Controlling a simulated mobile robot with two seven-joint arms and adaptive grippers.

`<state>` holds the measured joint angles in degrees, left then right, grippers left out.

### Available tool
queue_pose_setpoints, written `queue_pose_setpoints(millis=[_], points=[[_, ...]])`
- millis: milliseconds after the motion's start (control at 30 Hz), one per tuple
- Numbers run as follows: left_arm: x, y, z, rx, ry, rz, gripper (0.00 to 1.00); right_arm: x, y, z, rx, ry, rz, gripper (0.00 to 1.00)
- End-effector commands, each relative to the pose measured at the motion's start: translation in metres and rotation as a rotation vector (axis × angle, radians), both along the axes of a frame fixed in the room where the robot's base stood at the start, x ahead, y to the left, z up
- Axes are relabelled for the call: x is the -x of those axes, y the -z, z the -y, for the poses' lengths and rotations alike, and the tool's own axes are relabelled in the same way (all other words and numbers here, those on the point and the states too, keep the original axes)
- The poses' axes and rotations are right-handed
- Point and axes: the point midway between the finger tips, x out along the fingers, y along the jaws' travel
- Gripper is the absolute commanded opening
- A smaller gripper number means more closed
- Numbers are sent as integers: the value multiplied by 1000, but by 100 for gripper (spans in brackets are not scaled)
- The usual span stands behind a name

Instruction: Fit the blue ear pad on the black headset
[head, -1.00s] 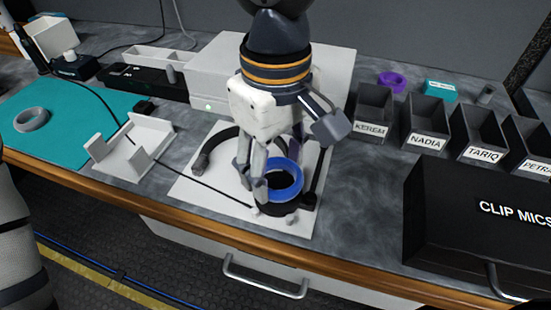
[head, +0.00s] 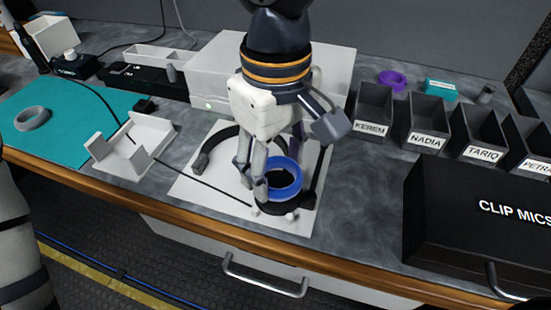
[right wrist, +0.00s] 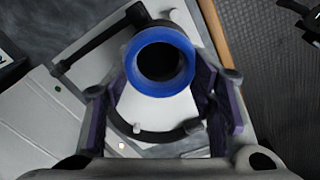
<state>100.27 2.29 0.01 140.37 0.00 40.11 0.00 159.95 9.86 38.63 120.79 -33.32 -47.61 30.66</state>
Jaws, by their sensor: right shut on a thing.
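The black headset (head: 221,142) lies on a white mat on the bench, its band curving to the left and back. One black ear cup (head: 283,207) is at the mat's front. The blue ear pad (head: 292,190) is a ring right over that cup, with the cup's dark rim showing below it. My right gripper (head: 272,178) points down and is shut on the pad. In the right wrist view the pad (right wrist: 160,93) sits between the fingertips. I cannot tell whether the pad touches the cup. My left gripper is out of view.
The white mat (head: 190,192) lies before a pale box (head: 213,75). A white stand (head: 150,135) and a teal mat (head: 70,135) with a grey ring (head: 32,119) are left. Labelled bins (head: 372,128), a purple ring (head: 392,80) and a black case (head: 470,230) are right.

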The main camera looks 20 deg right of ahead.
Motion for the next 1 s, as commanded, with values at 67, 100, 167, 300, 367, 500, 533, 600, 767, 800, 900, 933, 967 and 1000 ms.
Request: queue_pose_setpoints(millis=[67,100,167,300,367,500,533,600,767,800,900,933,967,1000], points=[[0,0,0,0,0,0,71,0,0,0,1,0,0,37],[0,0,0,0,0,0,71,0,0,0,1,0,0,37],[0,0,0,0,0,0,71,0,0,0,1,0,0,37],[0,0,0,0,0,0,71,0,2,0,1,-1,0,37],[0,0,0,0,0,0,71,0,3,0,1,-1,0,37],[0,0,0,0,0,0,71,0,6,0,0,-1,0,37],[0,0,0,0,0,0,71,0,7,0,0,-1,0,37],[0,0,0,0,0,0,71,0,9,0,1,-1,0,37],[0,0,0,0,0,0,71,0,13,0,1,-1,0,37],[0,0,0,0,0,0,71,0,14,0,1,-1,0,37],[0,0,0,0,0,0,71,0,17,0,2,-1,1,37],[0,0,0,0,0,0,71,0,17,0,2,-1,1,37],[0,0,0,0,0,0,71,0,18,0,2,-1,1,37],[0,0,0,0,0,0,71,0,19,0,2,-1,1,37]])
